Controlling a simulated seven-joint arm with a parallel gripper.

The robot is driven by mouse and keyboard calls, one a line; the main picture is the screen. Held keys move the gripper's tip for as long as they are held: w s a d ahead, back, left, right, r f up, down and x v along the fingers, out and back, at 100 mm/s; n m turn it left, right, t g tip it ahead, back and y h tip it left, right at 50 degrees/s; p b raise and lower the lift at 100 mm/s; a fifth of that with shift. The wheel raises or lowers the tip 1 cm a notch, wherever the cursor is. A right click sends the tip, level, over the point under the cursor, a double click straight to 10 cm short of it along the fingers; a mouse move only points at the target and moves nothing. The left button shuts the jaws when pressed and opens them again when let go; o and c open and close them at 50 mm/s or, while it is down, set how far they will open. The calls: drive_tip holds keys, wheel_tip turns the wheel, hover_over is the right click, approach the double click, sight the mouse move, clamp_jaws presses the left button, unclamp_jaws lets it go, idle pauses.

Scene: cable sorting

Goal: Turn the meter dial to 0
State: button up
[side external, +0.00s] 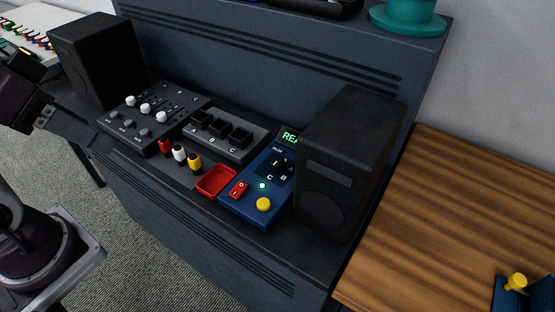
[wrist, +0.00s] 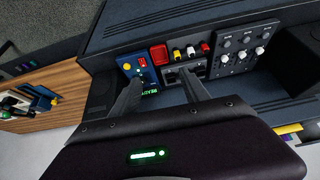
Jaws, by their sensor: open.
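The dial's exact setting is too small to read. No clear 0 mark shows by it. The blue unit also shows in the wrist view (wrist: 129,62), partly behind one finger. My gripper (wrist: 160,93) is open and empty, apart from the unit. In the side view its dark finger (side external: 85,130) is at the left, near the mixer.
The unit also bears a red switch (side external: 239,189) and yellow button (side external: 264,204). Beside it are a red tray (side external: 216,180), three coloured plugs (side external: 180,153), a socket box (side external: 225,136) and a mixer (side external: 153,114). Speakers (side external: 350,160) flank the console. A wooden table (side external: 450,220) is at right.

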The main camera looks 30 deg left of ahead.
drive_tip(key=w+d+r+m+g, duration=0.1)
drive_tip(key=w+r+m, duration=0.1)
drive_tip(key=w+m, duration=0.3)
drive_tip(key=m+g, duration=0.4)
drive_tip(key=m, duration=1.1)
hover_over(277, 160)
drive_tip(key=f, duration=1.9)
drive_tip(key=shift+s+f, duration=0.15)
drive_tip(key=shift+s, duration=0.1)
drive_tip(key=f, duration=0.7)
drive_tip(key=shift+w, duration=0.2)
clamp_jaws()
